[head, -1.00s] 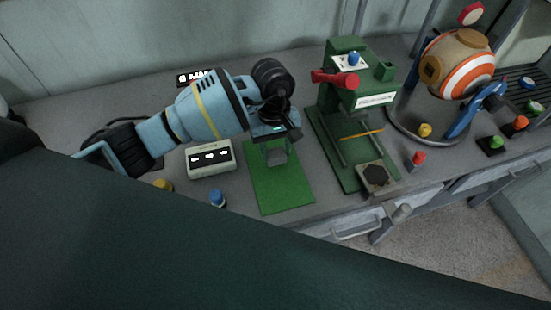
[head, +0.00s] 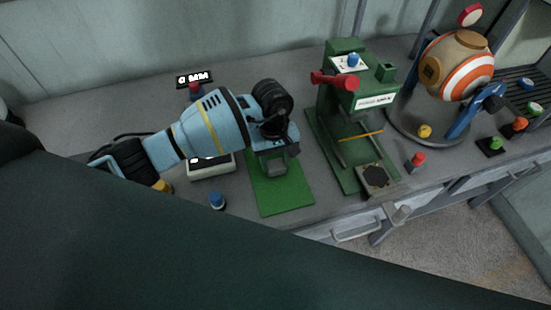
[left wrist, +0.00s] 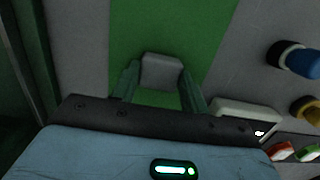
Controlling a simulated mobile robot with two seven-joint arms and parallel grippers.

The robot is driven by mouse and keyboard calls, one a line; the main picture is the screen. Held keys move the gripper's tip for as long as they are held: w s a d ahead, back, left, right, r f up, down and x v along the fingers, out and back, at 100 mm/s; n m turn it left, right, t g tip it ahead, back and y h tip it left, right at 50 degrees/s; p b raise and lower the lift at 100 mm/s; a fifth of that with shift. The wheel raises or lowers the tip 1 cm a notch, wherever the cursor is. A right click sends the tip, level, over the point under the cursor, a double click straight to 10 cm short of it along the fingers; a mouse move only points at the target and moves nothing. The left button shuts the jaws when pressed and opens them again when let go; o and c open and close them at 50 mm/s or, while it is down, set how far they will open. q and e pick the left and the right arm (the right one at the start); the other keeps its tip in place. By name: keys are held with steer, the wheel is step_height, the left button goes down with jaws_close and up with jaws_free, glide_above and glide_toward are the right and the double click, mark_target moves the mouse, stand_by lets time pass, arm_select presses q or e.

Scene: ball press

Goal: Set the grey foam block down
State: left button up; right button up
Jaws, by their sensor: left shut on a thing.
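The grey foam block (left wrist: 162,72) is between the two fingers of my left gripper (left wrist: 160,82), which is shut on it. In the head view my left gripper (head: 275,167) is over the far part of the green mat (head: 283,198), and the block is hard to tell from the fingers there. The left wrist view shows the green mat (left wrist: 200,35) beneath the block. I cannot tell whether the block touches the mat. My right gripper is not in view.
A white box with a display (head: 211,168) stands left of the mat, partly behind my arm. A blue button (head: 217,201) is near the front edge. A green press (head: 354,100) with a red handle stands to the right. The mat's near part is clear.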

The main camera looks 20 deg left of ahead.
mark_target(274, 160)
arm_select(q)
steer(key=o, duration=1)
steer(key=shift+c, duration=0.2)
step_height(274, 160, up, 12)
steer(key=w, duration=0.1)
steer(key=shift+a, duration=0.4)
